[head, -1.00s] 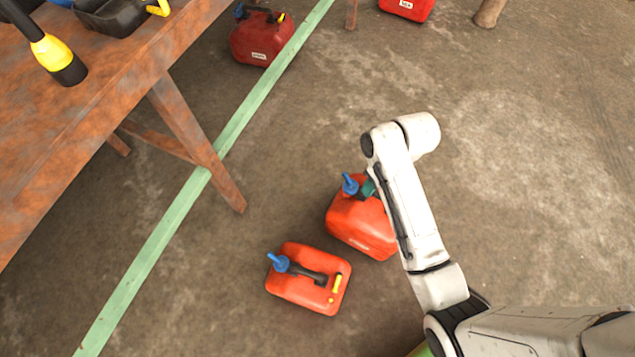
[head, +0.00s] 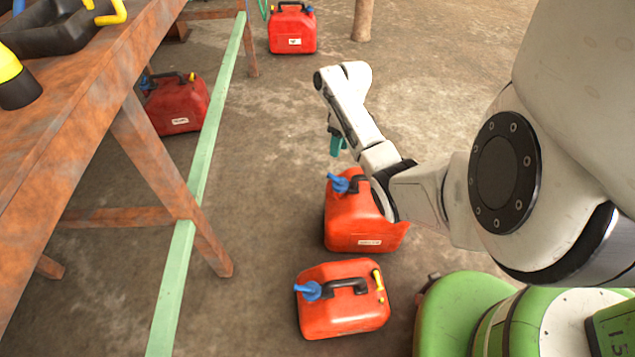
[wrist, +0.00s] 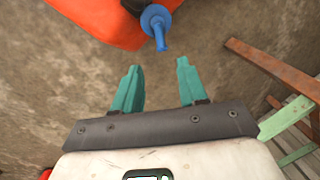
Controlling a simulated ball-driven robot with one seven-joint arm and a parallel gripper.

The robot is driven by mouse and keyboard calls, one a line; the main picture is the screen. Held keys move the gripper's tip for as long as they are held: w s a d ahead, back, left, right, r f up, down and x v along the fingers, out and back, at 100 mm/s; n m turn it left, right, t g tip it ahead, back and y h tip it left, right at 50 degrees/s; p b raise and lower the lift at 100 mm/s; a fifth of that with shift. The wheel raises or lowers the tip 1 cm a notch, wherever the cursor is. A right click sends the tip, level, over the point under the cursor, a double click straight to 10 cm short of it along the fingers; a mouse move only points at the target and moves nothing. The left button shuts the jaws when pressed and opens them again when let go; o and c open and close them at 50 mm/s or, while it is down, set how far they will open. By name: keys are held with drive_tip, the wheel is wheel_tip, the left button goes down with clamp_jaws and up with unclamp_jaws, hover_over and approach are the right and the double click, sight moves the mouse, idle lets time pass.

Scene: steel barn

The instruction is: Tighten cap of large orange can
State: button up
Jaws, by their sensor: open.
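The large orange can (head: 352,225) stands on the floor, partly hidden by my arm. Its blue cap with a spout (head: 338,183) is at its upper left, next to a dark handle. In the wrist view the blue cap (wrist: 157,22) shows at the top centre, beside the can's orange body (wrist: 100,18). My gripper (head: 337,147) has teal fingers pointing down, beyond the can in the head view. In the wrist view my gripper (wrist: 158,75) is open and empty, its fingers apart from the cap, which lies ahead of the gap between them.
A smaller-looking orange can (head: 342,305) with a blue spout stands just in front. Red cans stand further off, at the left (head: 177,105) and at the back (head: 292,30).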

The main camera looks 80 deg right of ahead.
sight(333, 176)
drive_tip(key=f+b, duration=0.1)
drive_tip(key=f, duration=0.2)
drive_tip(key=a+f+b, duration=0.1)
drive_tip(key=f+b, duration=0.1)
drive_tip(key=f, duration=0.2)
drive_tip(key=w+a+f+b, duration=0.1)
drive_tip(key=f, duration=0.2)
drive_tip(key=shift+f+b, duration=0.2)
drive_tip(key=shift+b, duration=0.15)
clamp_jaws()
